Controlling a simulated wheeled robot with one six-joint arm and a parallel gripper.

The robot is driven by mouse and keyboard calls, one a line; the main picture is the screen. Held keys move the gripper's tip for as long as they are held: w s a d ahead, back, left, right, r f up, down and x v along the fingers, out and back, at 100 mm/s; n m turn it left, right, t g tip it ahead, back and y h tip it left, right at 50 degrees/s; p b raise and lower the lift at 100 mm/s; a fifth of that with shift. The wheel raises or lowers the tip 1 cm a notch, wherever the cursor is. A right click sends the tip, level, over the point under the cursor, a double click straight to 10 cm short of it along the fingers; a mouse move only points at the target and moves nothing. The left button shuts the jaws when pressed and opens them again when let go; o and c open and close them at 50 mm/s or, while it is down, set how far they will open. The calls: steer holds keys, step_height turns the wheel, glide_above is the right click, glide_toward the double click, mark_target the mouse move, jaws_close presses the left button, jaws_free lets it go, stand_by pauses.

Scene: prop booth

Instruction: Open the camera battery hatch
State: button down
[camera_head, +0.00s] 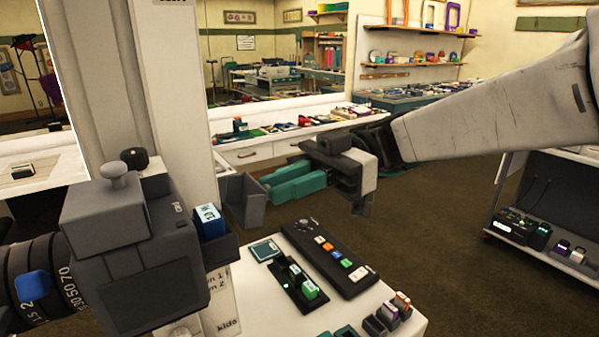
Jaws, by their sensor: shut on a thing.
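The camera (130,250) is a large dark grey body at the left, with a black lens facing left. A blue battery (209,221) shows in an open-topped holder on its right side. A grey angled panel, apparently the battery hatch (241,200), stands out to the right of the battery, swung away from the body; its hinge is hidden. My gripper (268,188) reaches in from the right. Its teal fingers are shut on the hatch at its right edge; the exact contact is hard to see.
Below, a white table (255,309) holds a charger (296,286) with green-lit batteries, a black button panel (330,258) and small coloured blocks (402,304). A white column (180,90) stands behind the camera. A cart (550,210) is at the right, with open floor between.

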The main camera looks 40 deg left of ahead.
steer(key=shift+w+f+g+y, duration=0.15)
steer(key=shift+f+g+y, duration=0.3)
steer(key=shift+g, duration=0.25)
steer(key=shift+f, duration=0.1)
steer(key=shift+h, duration=0.25)
steer(key=c, duration=1.3)
jaws_free()
steer(key=shift+c, duration=0.2)
